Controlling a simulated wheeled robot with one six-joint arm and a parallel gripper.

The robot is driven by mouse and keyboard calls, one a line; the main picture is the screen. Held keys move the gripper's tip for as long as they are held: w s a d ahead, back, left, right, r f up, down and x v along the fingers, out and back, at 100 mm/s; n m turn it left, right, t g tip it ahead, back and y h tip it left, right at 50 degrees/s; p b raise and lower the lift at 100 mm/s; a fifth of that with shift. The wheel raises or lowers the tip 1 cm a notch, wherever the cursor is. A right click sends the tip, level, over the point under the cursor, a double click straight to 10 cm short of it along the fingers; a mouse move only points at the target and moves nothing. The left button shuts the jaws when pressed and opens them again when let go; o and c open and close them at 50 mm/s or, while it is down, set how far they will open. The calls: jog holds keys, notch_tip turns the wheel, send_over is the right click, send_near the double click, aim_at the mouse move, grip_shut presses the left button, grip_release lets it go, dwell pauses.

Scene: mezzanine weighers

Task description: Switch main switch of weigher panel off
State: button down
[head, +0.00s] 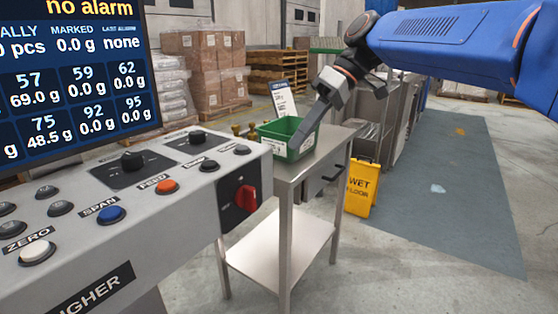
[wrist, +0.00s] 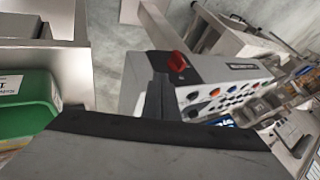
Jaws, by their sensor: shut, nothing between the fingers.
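The weigher panel (head: 150,185) is a grey sloped console at the left of the head view. Its main switch, a red rotary handle (head: 246,198) on a black plate, sits on the panel's right end face. The wrist view also shows the red handle (wrist: 177,61), just beyond my fingers. My gripper (head: 297,150) is shut and empty, pointing down in front of the green bin, to the right of the switch and apart from it. The handle looks roughly upright, slightly tilted; its position marks are too small to read.
A steel side table (head: 290,172) carries a green bin (head: 283,138) beside the panel. Buttons and black knobs cover the console top, under a display (head: 75,75) reading "no alarm". A yellow wet-floor sign (head: 361,188) stands right of the table.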

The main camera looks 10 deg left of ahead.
aim_at(248, 198)
jog(key=shift+s+a+f, duration=1.65)
jog(key=shift+f, duration=0.25)
jog(key=shift+s+a+f, duration=1.6)
jog(key=shift+f, duration=0.25)
